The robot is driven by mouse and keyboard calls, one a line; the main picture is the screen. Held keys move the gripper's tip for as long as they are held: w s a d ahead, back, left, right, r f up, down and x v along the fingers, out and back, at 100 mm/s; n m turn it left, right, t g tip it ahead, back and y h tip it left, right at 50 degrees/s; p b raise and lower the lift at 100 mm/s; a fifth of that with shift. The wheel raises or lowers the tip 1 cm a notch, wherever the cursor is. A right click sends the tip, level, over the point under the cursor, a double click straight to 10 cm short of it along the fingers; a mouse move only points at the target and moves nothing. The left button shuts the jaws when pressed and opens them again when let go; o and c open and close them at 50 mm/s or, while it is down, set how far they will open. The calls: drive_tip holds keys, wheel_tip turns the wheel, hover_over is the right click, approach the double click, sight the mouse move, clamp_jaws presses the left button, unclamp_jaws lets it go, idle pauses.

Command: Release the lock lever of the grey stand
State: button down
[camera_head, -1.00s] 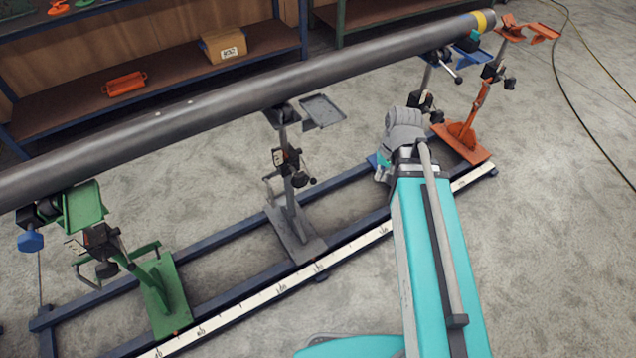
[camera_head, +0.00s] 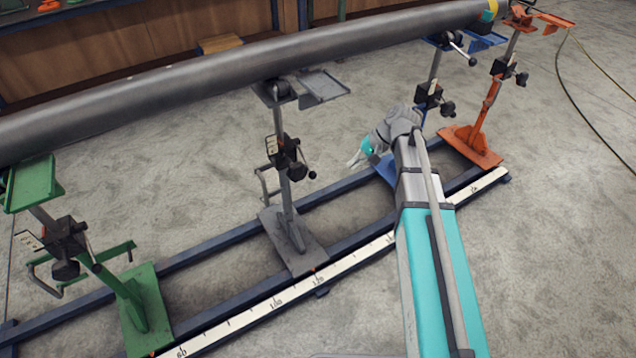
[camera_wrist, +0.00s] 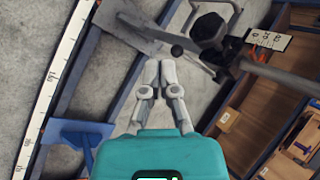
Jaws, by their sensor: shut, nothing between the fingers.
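The grey stand (camera_head: 293,243) stands on the rail frame below the pipe. Its black clamp block (camera_head: 283,152) sits midway up the post, with a small dark lever ending in a ball (camera_head: 312,174) on the right side. In the wrist view the grey stand's base plate (camera_wrist: 128,28) is at upper left, its post (camera_wrist: 280,76) at right, and the ball-ended lever (camera_wrist: 177,51) just beyond my fingertips. My gripper (camera_head: 354,160) is right of the lever and apart from it. In the wrist view my gripper (camera_wrist: 159,66) is shut and empty, pointing towards the clamp.
The long dark pipe (camera_head: 180,85) runs overhead across the stands. A green stand (camera_head: 145,310) is at left; a blue stand (camera_head: 388,168) and an orange stand (camera_head: 472,146) are at right. A shelf (camera_head: 110,60) is behind. Floor between grey and blue stands is clear.

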sight(305, 160)
drive_tip(key=w+a+f+y+b, duration=0.2)
drive_tip(key=w+f+y+b, duration=0.2)
drive_tip(key=w+f+b, duration=0.3)
drive_tip(key=w+a+f+m+y+b, duration=0.1)
drive_tip(key=w+f+y+b, duration=0.2)
drive_tip(key=w+f+b, duration=0.5)
drive_tip(key=b, duration=0.9)
drive_tip(key=shift+w+a+f+g+y, duration=0.15)
drive_tip(key=shift+w+a+g+y, duration=0.25)
drive_tip(key=shift+a, duration=0.1)
drive_tip(key=b+x, duration=0.3)
drive_tip(key=x, duration=0.7)
drive_tip(key=shift+s+d+r+p, duration=0.3)
drive_tip(key=shift+s+p, duration=0.1)
drive_tip(key=shift+s, duration=0.2)
drive_tip(key=shift+s+d+r+p, duration=0.2)
drive_tip(key=shift+s+r+p, duration=0.2)
drive_tip(key=shift+s, duration=0.15)
drive_tip(key=shift+s+d+r+p, duration=0.3)
drive_tip(key=shift+s+p, duration=0.1)
drive_tip(key=shift+s, duration=0.2)
drive_tip(key=shift+f, duration=0.1)
